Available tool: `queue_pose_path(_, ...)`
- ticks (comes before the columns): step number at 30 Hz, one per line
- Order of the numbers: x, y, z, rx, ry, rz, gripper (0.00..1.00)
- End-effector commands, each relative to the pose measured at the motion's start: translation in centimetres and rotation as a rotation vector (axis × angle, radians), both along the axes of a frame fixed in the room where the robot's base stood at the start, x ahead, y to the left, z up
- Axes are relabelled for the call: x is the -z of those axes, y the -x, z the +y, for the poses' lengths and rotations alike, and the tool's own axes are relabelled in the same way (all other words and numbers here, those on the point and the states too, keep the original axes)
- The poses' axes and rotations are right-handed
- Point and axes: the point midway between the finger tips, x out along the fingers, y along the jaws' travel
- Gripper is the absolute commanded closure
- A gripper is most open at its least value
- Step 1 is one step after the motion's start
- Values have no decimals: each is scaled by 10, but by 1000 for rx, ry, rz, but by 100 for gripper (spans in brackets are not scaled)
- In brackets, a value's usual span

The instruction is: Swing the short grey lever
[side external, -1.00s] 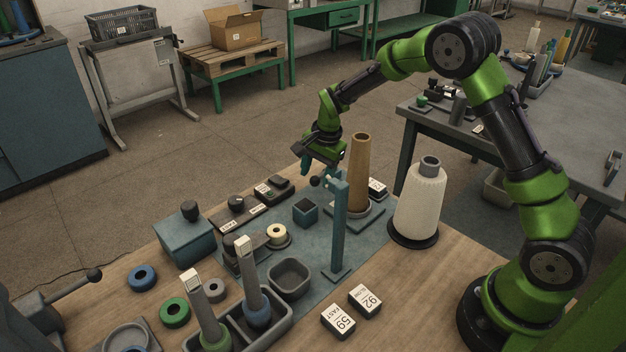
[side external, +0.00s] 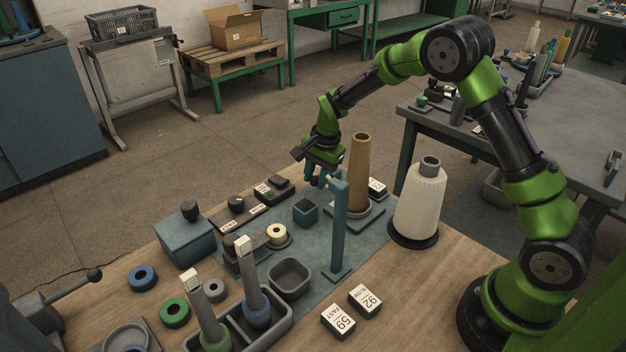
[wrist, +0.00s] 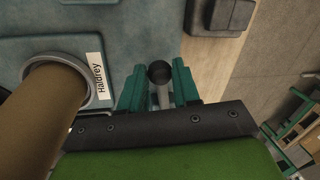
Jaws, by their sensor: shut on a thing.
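The short grey lever (wrist: 164,98) ends in a dark round knob (wrist: 159,72) in the wrist view. It stands between the two teal fingers of my gripper (wrist: 159,88), which is shut on it. The lever is mostly hidden there by the fingers and post. The brown cone also fills the left of the wrist view (wrist: 45,110), beside a white name label (wrist: 94,79).
A white yarn cone (side external: 418,205) stands to the right of the post. Tags (side external: 339,321) and a grey divided tray (side external: 281,331) are nearer the camera.

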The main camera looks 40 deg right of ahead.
Motion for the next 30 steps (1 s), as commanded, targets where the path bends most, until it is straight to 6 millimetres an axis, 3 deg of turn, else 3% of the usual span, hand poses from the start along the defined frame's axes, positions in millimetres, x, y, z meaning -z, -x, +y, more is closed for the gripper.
queue_pose_path(14,0,-12,2,139,1,-1,100)
queue_pose_path(30,0,-50,-4,631,2,-2,100)
